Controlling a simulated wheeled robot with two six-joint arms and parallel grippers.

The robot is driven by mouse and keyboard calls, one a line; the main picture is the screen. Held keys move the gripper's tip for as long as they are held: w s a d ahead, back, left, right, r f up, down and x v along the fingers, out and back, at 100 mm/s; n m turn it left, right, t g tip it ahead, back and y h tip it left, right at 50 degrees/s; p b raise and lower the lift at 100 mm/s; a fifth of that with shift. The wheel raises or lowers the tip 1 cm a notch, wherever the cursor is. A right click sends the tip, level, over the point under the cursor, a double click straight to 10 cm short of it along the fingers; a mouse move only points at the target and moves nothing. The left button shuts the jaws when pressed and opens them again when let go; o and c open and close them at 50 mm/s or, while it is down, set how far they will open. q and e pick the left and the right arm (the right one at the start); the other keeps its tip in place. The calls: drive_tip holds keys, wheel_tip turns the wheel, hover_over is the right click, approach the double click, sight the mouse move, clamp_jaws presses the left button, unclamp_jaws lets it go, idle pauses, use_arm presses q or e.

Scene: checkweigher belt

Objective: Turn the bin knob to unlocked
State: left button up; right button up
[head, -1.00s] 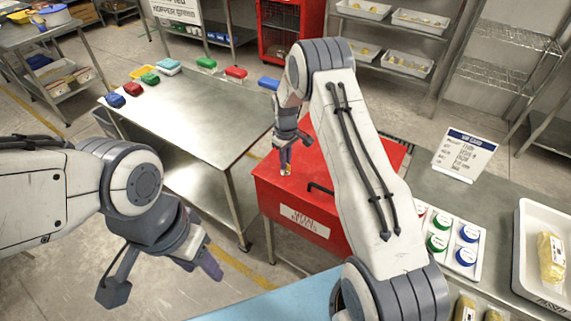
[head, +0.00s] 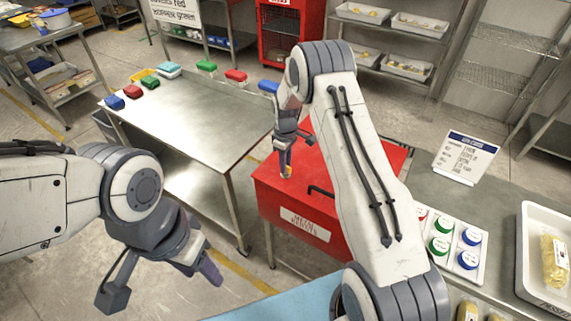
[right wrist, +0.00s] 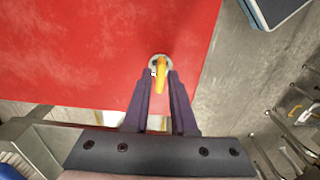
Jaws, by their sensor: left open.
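The red bin (head: 268,195) stands right of centre in the head view, with a black handle (head: 322,190) and a white label. Its yellow knob (right wrist: 161,72) sits on a pale round base on the red top in the right wrist view. My right gripper (right wrist: 160,77) has its two purple fingers on either side of the knob. Whether they press on it is unclear. In the head view the right gripper (head: 285,158) points down at the bin top, and my arm hides part of the bin. My left gripper (head: 210,269) is open, empty and away from the bin, at lower left.
A steel table (head: 195,115) with several coloured blocks along its edges stands left of the bin. A counter at right holds a sign card (head: 467,158), a tray of round-lidded items and a white tray (head: 528,270). Floor shows between table and bin.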

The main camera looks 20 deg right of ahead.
drive_tip(key=shift+o, duration=0.5)
wheel_tip(320, 180, up, 10)
drive_tip(key=b, duration=0.2)
drive_tip(key=shift+r, duration=0.25)
